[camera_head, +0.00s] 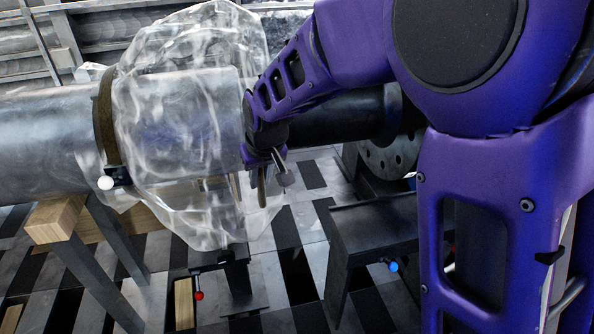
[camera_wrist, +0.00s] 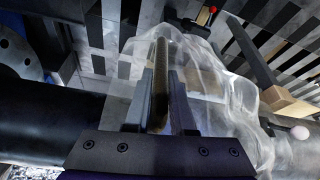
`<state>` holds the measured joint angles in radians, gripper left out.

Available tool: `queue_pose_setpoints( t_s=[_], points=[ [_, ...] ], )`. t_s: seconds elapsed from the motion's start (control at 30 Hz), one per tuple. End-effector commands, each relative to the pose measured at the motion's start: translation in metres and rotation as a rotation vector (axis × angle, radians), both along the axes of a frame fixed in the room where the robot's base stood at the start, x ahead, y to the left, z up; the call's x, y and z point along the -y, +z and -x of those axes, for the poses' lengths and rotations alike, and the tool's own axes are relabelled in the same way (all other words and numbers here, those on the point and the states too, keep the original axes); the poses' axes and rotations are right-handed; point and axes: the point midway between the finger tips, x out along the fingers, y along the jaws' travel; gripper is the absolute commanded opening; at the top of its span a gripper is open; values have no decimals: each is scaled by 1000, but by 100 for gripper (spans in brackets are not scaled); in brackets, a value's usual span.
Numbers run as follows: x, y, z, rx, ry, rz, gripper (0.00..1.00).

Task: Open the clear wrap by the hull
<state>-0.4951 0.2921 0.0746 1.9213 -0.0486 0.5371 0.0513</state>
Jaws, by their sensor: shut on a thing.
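The clear wrap (camera_head: 180,130) is a crinkled, see-through sleeve around a grey metal tube, likely the hull (camera_head: 40,140). A brown hoop (camera_head: 105,125) circles the tube at the wrap's left end. My gripper (camera_head: 277,165) is at the wrap's right end, shut on the edge of a second brown hoop (camera_head: 262,187). In the wrist view this hoop (camera_wrist: 160,80) stands between the two fingers of my gripper (camera_wrist: 158,105), with the wrap (camera_wrist: 215,95) on its right. My arm hides part of the right end.
A black shaft (camera_head: 340,122) runs right from the wrap to a drilled flange (camera_head: 385,155). A dark stand (camera_head: 370,235) with a blue knob (camera_head: 393,267) is below it. A red knob (camera_head: 199,296) and wood-topped trestle (camera_head: 55,218) stand lower left. A white knob (camera_head: 105,183) sits by the left hoop.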

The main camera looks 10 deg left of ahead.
Motion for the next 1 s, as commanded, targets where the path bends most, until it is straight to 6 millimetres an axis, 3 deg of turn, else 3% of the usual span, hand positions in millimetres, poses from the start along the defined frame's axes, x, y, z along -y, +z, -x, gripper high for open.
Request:
queue_pose_setpoints(
  t_s=[0.1,0.3,0.73,0.77,0.8,0.9,1.0],
  points=[
    [-21,-1,8,-1,3,1,0],
    [-38,-1,13,0,-1,0,0],
    [-42,0,14,1,-3,-1,0],
    [-42,0,14,1,-3,-1,24],
    [-42,0,14,1,-3,-1,31],
    [-42,0,14,1,-3,-1,49],
    [-41,0,14,1,-3,-1,52]
  ],
)
